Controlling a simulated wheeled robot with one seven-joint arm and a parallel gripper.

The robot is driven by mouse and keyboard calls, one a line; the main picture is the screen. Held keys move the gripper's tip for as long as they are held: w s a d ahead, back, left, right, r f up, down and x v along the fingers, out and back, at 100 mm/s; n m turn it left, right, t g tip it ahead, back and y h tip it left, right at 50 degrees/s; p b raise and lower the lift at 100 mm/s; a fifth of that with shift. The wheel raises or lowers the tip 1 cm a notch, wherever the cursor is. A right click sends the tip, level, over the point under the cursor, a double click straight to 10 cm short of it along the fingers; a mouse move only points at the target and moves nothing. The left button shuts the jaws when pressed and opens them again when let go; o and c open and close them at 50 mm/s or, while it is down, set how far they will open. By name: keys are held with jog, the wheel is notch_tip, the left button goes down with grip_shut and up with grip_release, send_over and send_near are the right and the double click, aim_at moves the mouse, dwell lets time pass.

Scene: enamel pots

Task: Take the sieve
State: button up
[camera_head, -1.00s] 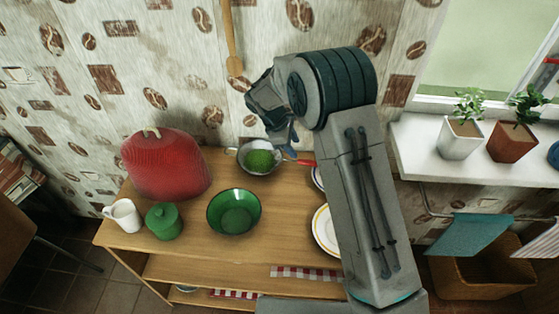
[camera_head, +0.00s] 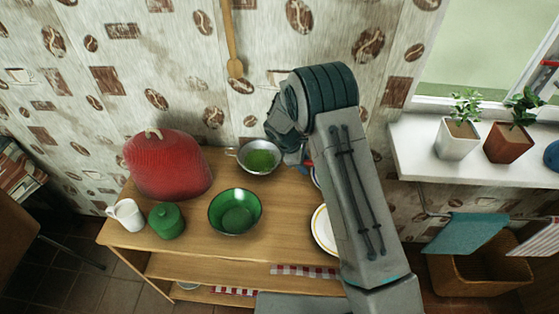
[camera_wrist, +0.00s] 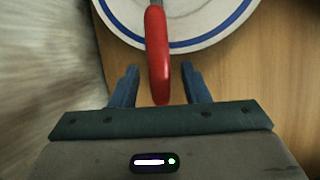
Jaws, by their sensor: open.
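The sieve (camera_head: 261,157) is a round metal bowl with green in it, at the back of the wooden table, with a small loop at its left. Its red handle (camera_wrist: 158,62) points right in the head view, where my arm mostly hides it. In the wrist view the handle hangs down from the top, over a blue-rimmed plate. My gripper (camera_wrist: 160,88) is open, with one finger on each side of the handle's end and a gap on both sides. The sieve bowl is out of the wrist view.
Plates, one yellow-rimmed (camera_head: 322,229) and one blue-rimmed (camera_wrist: 200,42), lie by my arm. The patterned wall is close behind.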

grip_shut()
jog(key=shift+r, duration=0.1)
